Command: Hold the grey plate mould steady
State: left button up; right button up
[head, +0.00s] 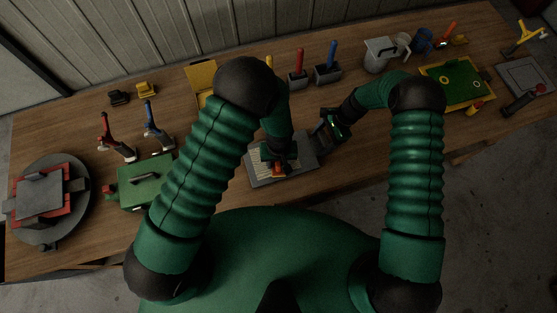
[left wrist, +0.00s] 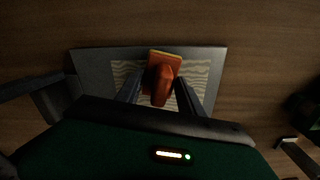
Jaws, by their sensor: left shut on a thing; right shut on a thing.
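The grey plate mould (head: 257,173) lies flat on the wooden bench in front of me. In the left wrist view the mould (left wrist: 92,70) has a pale, wavy-patterned area in its middle. My left gripper (head: 279,165) is over the mould, shut on an orange tool with a yellow edge; the tool (left wrist: 163,80) shows between the fingers, over the pale area. My right gripper (head: 320,136) is at the mould's right end and seems shut on its edge. Its fingertips are too dark to make out the contact.
A green box (head: 146,183) and a round grey turntable (head: 78,212) with a red and grey mould are left. Upright tools stand behind. A grey jug (head: 378,54) and green-and-yellow tray (head: 457,84) are right. Bare bench lies beyond the mould.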

aim_at(255, 175)
pick_arm(q)
jog(key=shift+f, duration=0.35)
dwell(0.4)
jog(key=shift+s+a, duration=0.55)
jog(key=shift+a, duration=0.75)
jog(key=shift+s+a, duration=0.6)
jog(key=shift+a, duration=0.65)
jog(key=shift+s+a, duration=0.55)
jog(key=shift+a, duration=0.75)
notch_tip(255, 175, up, 7)
pick_arm(e)
jog(key=o, duration=0.7)
